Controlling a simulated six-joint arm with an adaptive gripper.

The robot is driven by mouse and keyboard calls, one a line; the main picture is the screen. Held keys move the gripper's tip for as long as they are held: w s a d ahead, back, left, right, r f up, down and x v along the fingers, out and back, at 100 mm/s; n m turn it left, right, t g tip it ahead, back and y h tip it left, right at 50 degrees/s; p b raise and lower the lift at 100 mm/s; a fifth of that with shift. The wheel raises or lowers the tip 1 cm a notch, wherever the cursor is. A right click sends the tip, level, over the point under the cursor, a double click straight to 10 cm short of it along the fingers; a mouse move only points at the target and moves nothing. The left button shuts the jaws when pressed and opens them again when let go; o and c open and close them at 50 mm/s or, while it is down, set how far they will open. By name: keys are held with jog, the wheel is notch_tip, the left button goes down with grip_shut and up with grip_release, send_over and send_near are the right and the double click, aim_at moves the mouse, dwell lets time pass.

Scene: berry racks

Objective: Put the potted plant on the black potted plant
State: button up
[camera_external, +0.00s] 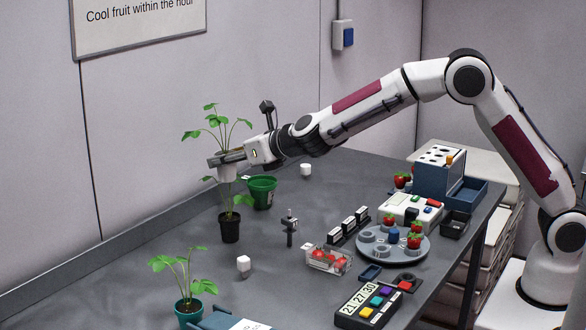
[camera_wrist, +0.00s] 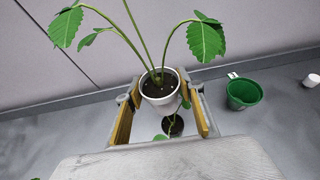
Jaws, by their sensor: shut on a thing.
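A leafy green potted plant in a white pot (camera_external: 227,172) is held in the air. My gripper (camera_external: 224,160) is shut on this pot, which looks upright. The wrist view shows the white pot (camera_wrist: 160,104) between the fingers, with dark soil and stems rising from it. The black potted plant (camera_external: 230,229) stands on the table below, under the held pot, partly overlapped by it. In the wrist view, the black pot (camera_wrist: 173,126) shows small behind and below the white pot. I see a gap between the white pot and the black pot's rim.
A green pot (camera_external: 262,193) stands right behind the black pot. Another plant in a teal pot (camera_external: 188,311) stands at the front left. Racks, strawberries and devices crowd the table's right side.

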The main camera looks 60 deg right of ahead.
aim_at(234, 178)
jog(key=shift+w+r, duration=0.15)
jog(key=shift+r, duration=0.2)
jog(key=shift+f, duration=0.15)
jog(key=shift+f, duration=0.1)
jog(key=shift+f, duration=3.05)
jog(key=shift+f, duration=1.85)
jog(key=shift+f, duration=0.15)
